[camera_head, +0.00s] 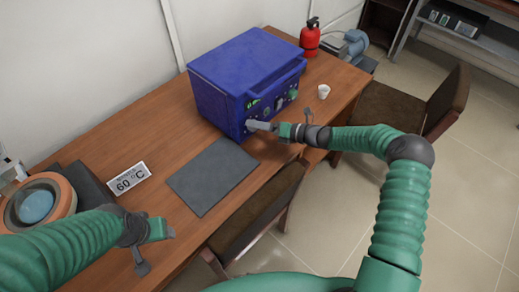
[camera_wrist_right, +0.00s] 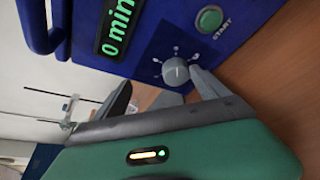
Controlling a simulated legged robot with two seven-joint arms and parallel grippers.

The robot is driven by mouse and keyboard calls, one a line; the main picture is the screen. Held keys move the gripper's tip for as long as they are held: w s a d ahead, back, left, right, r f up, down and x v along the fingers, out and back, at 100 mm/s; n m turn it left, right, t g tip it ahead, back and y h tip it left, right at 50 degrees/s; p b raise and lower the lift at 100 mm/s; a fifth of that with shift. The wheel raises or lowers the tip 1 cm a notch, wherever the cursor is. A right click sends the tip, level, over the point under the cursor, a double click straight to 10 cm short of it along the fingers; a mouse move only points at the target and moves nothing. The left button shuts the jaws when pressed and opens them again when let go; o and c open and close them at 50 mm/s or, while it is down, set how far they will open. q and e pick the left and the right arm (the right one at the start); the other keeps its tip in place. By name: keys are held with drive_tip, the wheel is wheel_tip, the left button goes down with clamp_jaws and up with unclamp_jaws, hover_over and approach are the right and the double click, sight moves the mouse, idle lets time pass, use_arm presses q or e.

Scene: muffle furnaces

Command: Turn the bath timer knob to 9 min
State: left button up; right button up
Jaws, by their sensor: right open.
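The blue box-shaped bath (camera_head: 245,78) stands on the wooden table, its front panel facing me. In the right wrist view its panel shows a round grey timer knob (camera_wrist_right: 175,71) with small marks around it. A green display (camera_wrist_right: 116,27) beside it reads "0 min". A green START button (camera_wrist_right: 209,18) is near the knob. My right gripper (camera_wrist_right: 163,78) is open at the panel, one finger close beside the knob and the other apart from it. I cannot tell whether the near finger touches it. My left gripper (camera_head: 150,246) is open and empty over the table's front edge.
A sign reading 60 °C (camera_head: 130,178), a dark grey mat (camera_head: 212,177) and a white cup (camera_head: 324,91) are on the table. A red extinguisher (camera_head: 310,38) stands behind. Chairs (camera_head: 262,210) are at the table's front and right.

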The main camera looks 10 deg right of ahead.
use_arm(q)
drive_tip(key=shift+s+r, duration=0.3)
drive_tip(key=shift+s, duration=0.05)
use_arm(e)
drive_tip(key=s+a+r, duration=0.1)
drive_tip(key=s, duration=0.5)
drive_tip(key=s+a+r, duration=0.1)
drive_tip(key=s+a, duration=0.1)
drive_tip(key=s, duration=0.5)
drive_tip(key=shift+s+a, duration=0.25)
drive_tip(key=shift+s, duration=0.05)
